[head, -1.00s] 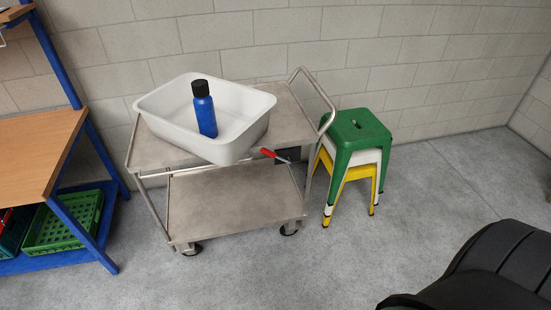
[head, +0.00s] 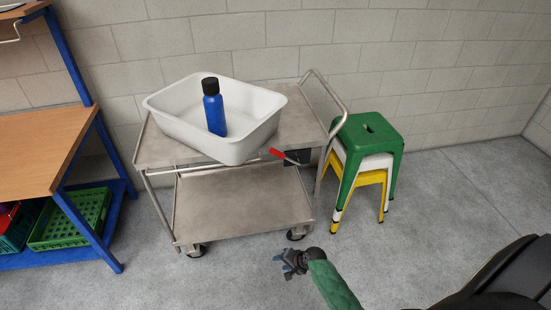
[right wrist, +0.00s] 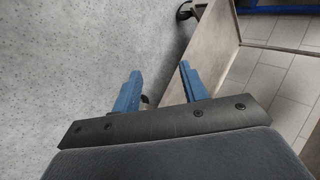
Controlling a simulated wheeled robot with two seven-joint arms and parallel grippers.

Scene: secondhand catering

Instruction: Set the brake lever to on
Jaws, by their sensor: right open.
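The brake lever (head: 283,155) is a thin metal bar with a red grip. It sticks out at the right end of the steel trolley (head: 240,192), just under the top shelf, beside a dark plate (head: 298,157). My right gripper (head: 283,267) is in front of the trolley's lower right corner, low and apart from the lever. In the right wrist view its two blue fingers (right wrist: 160,88) stand apart with nothing between them. The lever does not show in that view. My left gripper is not in view.
A white tub (head: 180,137) holding a blue bottle (head: 214,112) sits on the trolley's top shelf. Stacked stools (head: 368,150) stand close to its right. A wooden bench (head: 40,150) with a green crate (head: 70,222) stands left. Floor in front is clear.

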